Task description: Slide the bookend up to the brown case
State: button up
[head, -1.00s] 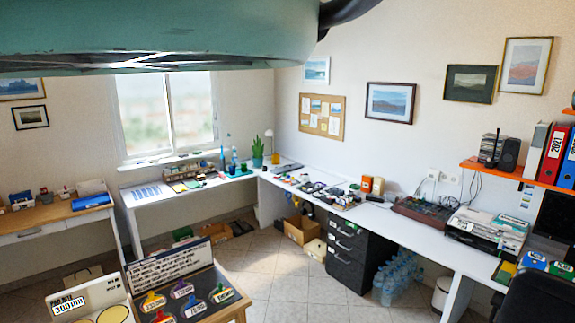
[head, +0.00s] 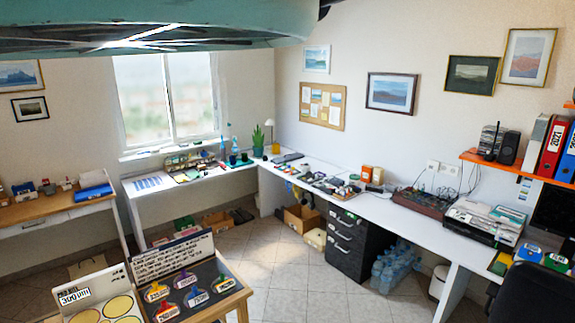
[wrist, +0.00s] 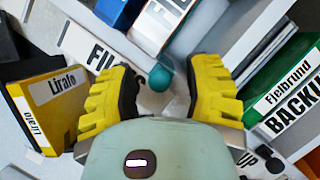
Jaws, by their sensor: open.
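My gripper (wrist: 163,66) shows in the wrist view with its two yellow fingers spread apart. A small teal knob (wrist: 161,78) lies between the fingertips in the picture. It may belong to the bookend, but I cannot tell, and I see no gripped object. No brown case can be made out for certain; a brown edge (wrist: 308,163) shows at the lower right corner. The gripper is not visible in the head view.
In the wrist view, a blue case (wrist: 117,10) and white labelled cases crowd the top, with pale shelf boards at the right. In the head view, a long white desk (head: 408,220) runs along the wall, and an orange shelf (head: 510,172) holds binders at right. Floor space is clear mid-room.

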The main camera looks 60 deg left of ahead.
grip_shut()
dwell(0.3)
jog(key=shift+w+f+b, duration=0.2)
jog(key=shift+b, duration=0.7)
jog(key=shift+w+a+r+b, duration=0.1)
jog(key=shift+w+r+b, duration=0.1)
jog(key=shift+b, duration=0.1)
grip_release()
